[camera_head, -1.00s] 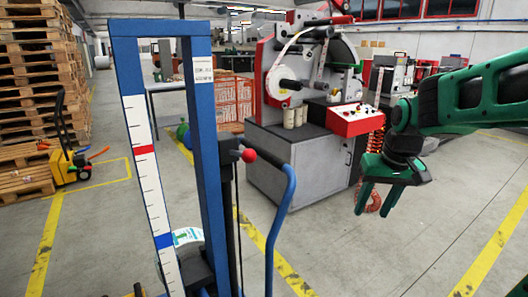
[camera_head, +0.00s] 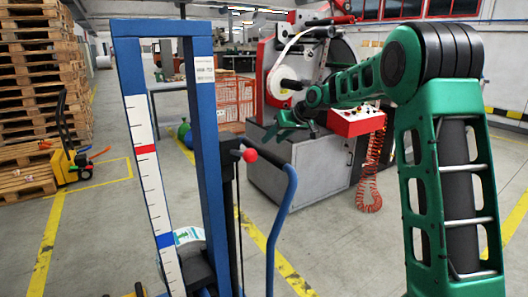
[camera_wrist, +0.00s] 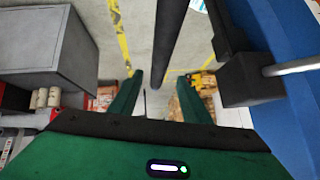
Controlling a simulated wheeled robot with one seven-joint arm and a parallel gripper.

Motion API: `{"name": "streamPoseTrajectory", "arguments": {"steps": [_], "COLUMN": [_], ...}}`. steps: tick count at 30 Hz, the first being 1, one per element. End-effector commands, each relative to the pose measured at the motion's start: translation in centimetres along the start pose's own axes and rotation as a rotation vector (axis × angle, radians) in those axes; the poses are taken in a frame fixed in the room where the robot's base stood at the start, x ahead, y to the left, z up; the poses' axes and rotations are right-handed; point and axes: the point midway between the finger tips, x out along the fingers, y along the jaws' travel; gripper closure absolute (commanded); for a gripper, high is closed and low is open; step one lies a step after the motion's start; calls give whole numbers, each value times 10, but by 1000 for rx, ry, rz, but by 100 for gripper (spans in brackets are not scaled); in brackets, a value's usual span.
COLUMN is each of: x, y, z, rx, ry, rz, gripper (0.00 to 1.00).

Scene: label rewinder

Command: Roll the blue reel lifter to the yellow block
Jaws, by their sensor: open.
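The blue reel lifter (camera_head: 204,130) stands upright close in front of me, with a white scale on its left post, a red knob and a curved blue handle (camera_head: 285,215) on its right. I cannot make out a certain yellow block; a small yellow piece (camera_head: 138,290) shows at the bottom edge.
The grey rewinder cabinet (camera_head: 305,165) with a red control panel (camera_head: 356,121) stands right behind my arm. A yellow pallet truck (camera_head: 72,165) and stacked pallets (camera_head: 38,70) are at the left. Yellow floor lines cross open floor between.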

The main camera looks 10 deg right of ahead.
Motion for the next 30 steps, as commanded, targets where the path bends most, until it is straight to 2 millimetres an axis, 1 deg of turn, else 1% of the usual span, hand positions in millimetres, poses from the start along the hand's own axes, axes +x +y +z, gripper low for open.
{"name": "streamPoseTrajectory", "arguments": {"steps": [1, 9, 15, 21, 28, 29, 30], "x": [10, 56, 80, 89, 90, 90, 90], "y": [0, 2, 2, 2, 2, 2, 2], "z": [1, 2, 1, 1, 1, 1, 1], "rx": [0, 2, 2, 3, 2, 2, 2], "ry": [-3, -3, -2, -2, -1, -1, -1], "rz": [-1, 2, 2, 3, 3, 3, 3], "gripper": [57, 57, 57, 57, 57, 59, 69]}}
